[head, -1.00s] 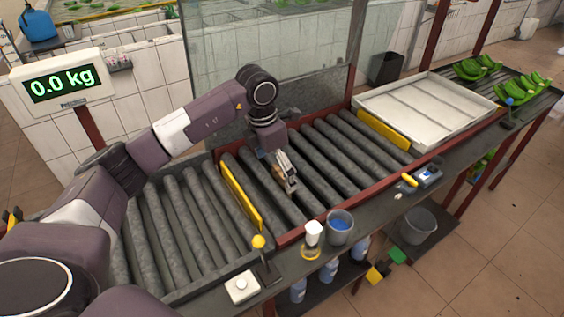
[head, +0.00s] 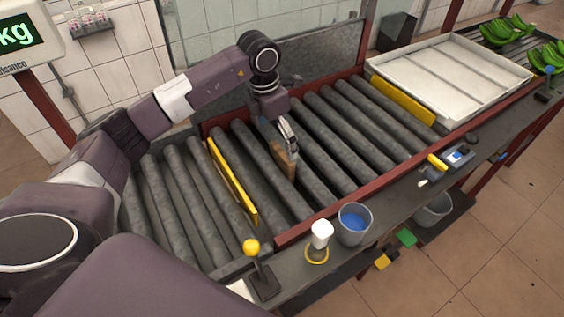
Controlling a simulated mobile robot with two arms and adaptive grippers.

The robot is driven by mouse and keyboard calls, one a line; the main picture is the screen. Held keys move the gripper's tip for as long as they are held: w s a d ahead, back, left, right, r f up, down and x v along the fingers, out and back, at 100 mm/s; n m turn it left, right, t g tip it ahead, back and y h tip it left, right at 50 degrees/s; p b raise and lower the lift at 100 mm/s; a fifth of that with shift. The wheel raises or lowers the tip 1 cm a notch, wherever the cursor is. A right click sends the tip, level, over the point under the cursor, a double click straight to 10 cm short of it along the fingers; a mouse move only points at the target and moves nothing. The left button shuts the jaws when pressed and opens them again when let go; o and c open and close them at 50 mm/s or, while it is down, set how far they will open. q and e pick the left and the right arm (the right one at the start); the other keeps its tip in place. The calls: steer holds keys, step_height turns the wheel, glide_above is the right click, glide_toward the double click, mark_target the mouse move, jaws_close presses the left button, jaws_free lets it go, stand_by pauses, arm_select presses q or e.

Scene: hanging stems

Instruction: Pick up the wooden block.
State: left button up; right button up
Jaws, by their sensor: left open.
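The wooden block (head: 284,163) is a small brown piece on the dark rollers, near the middle of the head view. My left gripper (head: 286,146) reaches down to it from above, with its fingers at the block's upper part. The gripper is open, and its fingers partly hide the block. I cannot tell whether they touch it. My right gripper is not in view.
Yellow bars (head: 232,182) (head: 403,101) stand left of the block and before the white tray (head: 452,72). A red rail (head: 345,210) edges the rollers. On the front ledge are a grey cup (head: 354,225) and a yellow-knobbed lever (head: 252,247).

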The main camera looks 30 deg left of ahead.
mark_target(282, 153)
arm_select(q)
steer(key=shift+d+f+p, duration=0.2)
steer(key=shift+f+p, duration=0.15)
steer(key=shift+f, duration=0.45)
steer(key=f, duration=0.1)
steer(key=f+p, duration=0.1)
steer(key=f, duration=0.2)
steer(key=shift+w+d+f+p, duration=0.35)
steer(key=c, duration=1.2)
steer(key=shift+c, duration=0.5)
steer(key=shift+r, duration=0.2)
